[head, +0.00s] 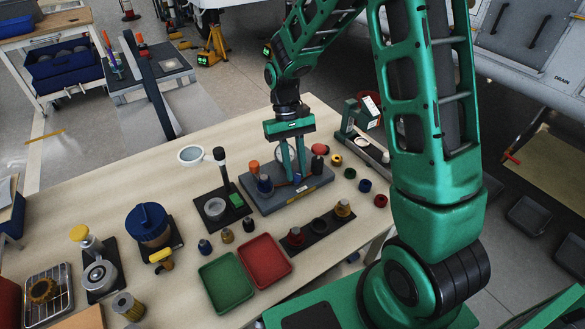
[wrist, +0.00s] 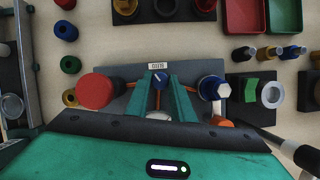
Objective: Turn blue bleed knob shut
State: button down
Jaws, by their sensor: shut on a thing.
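The small blue bleed knob (wrist: 160,79) with a white pointer line sits in the middle of a grey test stand (wrist: 125,72), just below a small white label. It also shows in the head view (head: 298,178). My gripper (head: 296,177) points down at the stand, its two green fingers one on each side of the knob. In the wrist view the fingertips (wrist: 161,82) are shut on the knob. The pointer line is slanted. A round dial (head: 287,156) shows partly behind the fingers.
Red (head: 264,261) and green (head: 226,281) trays lie in front. Several coloured rings lie to the right.

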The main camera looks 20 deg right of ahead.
jog(key=m+y, duration=0.1)
jog(key=m, duration=0.2)
jog(key=m+t+y, duration=0.1)
jog(key=m, duration=0.2)
jog(key=shift+w+d, duration=0.1)
jog(key=shift+d, duration=0.1)
jog(key=shift+m+y, duration=0.3)
jog(key=shift+m, duration=0.1)
jog(key=c, duration=1.5)
grip_release()
jog(key=shift+c, duration=0.2)
jog(key=shift+r, duration=0.1)
jog(key=v, duration=1)
jog(key=shift+r, duration=0.25)
jog(key=shift+w+d, duration=0.1)
jog(key=s+d+r+t, duration=0.1)
jog(key=s+d, duration=0.3)
jog(key=s, duration=0.5)
jog(key=s+d+r+t+h, duration=0.1)
jog(key=s+d+r, duration=0.1)
jog(key=s+d, duration=0.3)
jog(key=s+d+r+t+h, duration=0.1)
jog(key=s+d, duration=0.4)
jog(key=s, duration=0.8)
jog(key=shift+s+r+n+t, duration=0.25)
jog(key=shift+r+n+t, duration=0.05)
jog(key=shift+r, duration=0.3)
